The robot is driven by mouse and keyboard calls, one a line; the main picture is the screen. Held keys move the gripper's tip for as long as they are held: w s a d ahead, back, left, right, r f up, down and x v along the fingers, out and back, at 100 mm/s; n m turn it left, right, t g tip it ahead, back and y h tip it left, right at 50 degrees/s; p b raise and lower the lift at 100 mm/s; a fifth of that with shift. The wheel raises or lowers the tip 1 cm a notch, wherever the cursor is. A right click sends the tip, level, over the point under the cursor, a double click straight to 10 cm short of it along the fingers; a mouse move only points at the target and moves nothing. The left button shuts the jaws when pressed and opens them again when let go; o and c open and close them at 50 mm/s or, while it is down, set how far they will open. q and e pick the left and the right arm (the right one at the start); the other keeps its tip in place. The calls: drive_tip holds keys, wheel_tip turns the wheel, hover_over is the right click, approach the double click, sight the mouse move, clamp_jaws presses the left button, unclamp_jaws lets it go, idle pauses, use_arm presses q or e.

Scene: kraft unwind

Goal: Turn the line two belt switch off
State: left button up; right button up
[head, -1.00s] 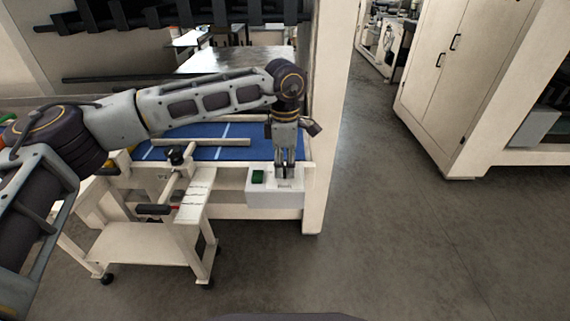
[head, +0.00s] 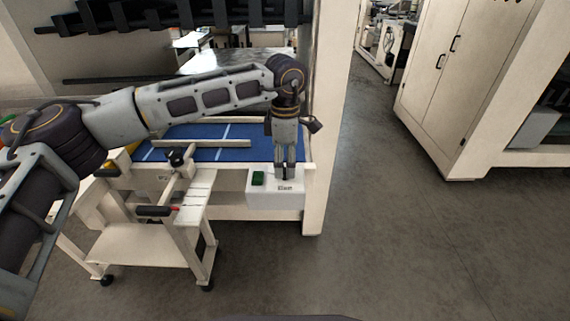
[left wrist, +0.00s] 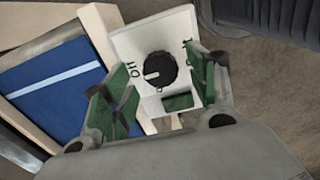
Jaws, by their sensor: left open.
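The switch is a black rotary knob (left wrist: 160,69) on a white box (head: 262,198) at the right end of the blue-topped bench. In the left wrist view its pale pointer mark is on the left side, towards a label that looks like "Off". Another label, partly hidden, is at the upper right. A green rectangle (head: 258,178) sits beside the knob on the box. My left gripper (head: 285,176) points down over the box, open, with green-padded fingers on either side of the knob; I cannot tell if they touch it. In the head view the fingers hide the knob. My right gripper is not in view.
A white wheeled stand (head: 138,243) with a clamp stands left of the box. A white post (head: 322,150) rises just right of it. The blue surface (head: 190,142) lies behind. A tall cream cabinet (head: 450,80) is at the right; the floor between is clear.

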sight(285, 167)
use_arm(q)
wheel_tip(285, 167, up, 11)
idle(0.5)
drive_tip(key=shift+f, duration=0.1)
idle(0.3)
